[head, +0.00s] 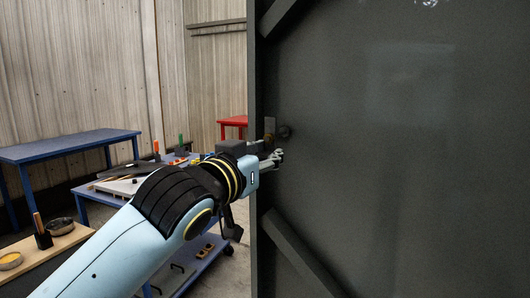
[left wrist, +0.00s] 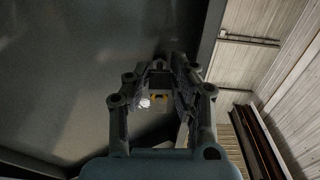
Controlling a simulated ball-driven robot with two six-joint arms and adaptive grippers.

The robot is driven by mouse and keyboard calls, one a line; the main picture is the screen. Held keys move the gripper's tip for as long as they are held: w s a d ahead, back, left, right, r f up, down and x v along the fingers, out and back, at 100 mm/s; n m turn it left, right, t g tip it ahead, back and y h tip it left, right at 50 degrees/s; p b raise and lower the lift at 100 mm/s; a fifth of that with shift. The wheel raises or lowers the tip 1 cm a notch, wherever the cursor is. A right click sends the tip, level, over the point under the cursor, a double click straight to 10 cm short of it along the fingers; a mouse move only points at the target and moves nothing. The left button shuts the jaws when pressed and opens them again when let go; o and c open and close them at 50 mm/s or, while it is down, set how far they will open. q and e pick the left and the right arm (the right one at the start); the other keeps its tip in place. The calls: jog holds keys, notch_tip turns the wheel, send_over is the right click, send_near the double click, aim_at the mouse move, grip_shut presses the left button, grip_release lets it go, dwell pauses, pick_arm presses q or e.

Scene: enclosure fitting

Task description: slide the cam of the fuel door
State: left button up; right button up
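The fuel door (head: 400,150) is a large dark grey panel filling the right half of the head view. It also fills much of the left wrist view (left wrist: 60,80). Near its left edge is a small latch plate (head: 270,126), which I take for the cam, with a round dark knob (head: 284,132) beside it. My left gripper (head: 277,158) is just below them, close to the door face. In the left wrist view its fingers (left wrist: 157,82) stand apart. A small part with a yellowish centre (left wrist: 158,98) shows between them; contact is unclear. My right gripper is out of view.
A blue table (head: 70,147) stands at the left. A blue cart (head: 185,262) with tools is behind my left arm. A wooden bench (head: 50,255) with small bowls is at lower left. A red table (head: 233,122) stands farther back. Diagonal braces (head: 295,250) cross the door.

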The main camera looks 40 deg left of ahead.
pick_arm(q)
jog(key=o, duration=0.4)
jog(key=shift+w+f, duration=0.15)
jog(key=shift+f, duration=0.15)
jog(key=shift+o, duration=0.2)
jog(key=shift+r, duration=0.15)
jog(key=s+d, duration=0.1)
jog(key=s, duration=0.6)
jog(key=shift+s, duration=0.3)
